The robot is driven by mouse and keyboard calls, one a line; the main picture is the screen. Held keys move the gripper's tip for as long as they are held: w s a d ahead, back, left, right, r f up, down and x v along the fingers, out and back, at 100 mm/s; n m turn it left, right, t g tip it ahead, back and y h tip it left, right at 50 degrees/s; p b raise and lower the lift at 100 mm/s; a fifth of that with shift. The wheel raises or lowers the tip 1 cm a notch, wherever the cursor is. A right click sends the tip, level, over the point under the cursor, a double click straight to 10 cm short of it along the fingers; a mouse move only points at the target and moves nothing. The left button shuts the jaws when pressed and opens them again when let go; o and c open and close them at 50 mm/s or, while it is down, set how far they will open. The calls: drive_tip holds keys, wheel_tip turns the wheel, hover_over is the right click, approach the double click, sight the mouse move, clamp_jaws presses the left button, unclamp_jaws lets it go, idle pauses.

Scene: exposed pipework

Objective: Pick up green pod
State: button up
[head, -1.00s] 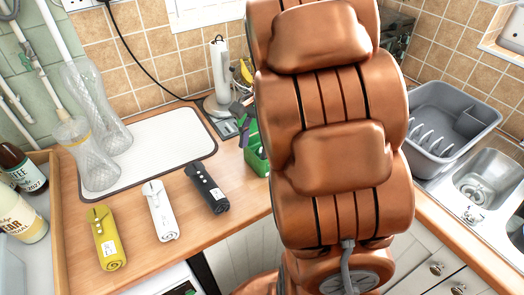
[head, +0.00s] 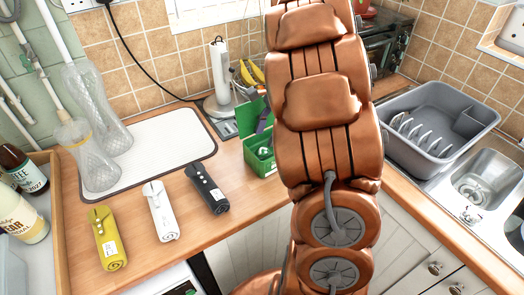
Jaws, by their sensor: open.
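A green box (head: 259,163) with a raised green lid (head: 248,118) stands on the wooden counter, just left of my arm. A small round green and pale thing (head: 264,153) shows inside it; it may be the green pod, but it is too small to be sure. A dark purplish strip (head: 263,120) shows in front of the lid; I cannot tell what it is. My copper arm fills the middle of the head view and covers the counter right of the box. My gripper is hidden behind the arm.
Yellow (head: 107,238), white (head: 160,211) and black (head: 207,189) cylindrical items lie at the front left. A white mat (head: 150,148) holds clear vases (head: 100,105). A paper towel holder (head: 220,80) stands behind the box. A grey dish rack (head: 438,125) and sink (head: 485,185) are right.

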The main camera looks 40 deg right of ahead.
sight(259, 157)
drive_tip(key=shift+p+x, duration=0.9)
drive_tip(key=shift+x, duration=1.55)
drive_tip(key=shift+s, duration=0.15)
drive_tip(key=shift+c, duration=0.2)
drive_tip(key=shift+d, duration=0.1)
drive_tip(key=c, duration=0.6)
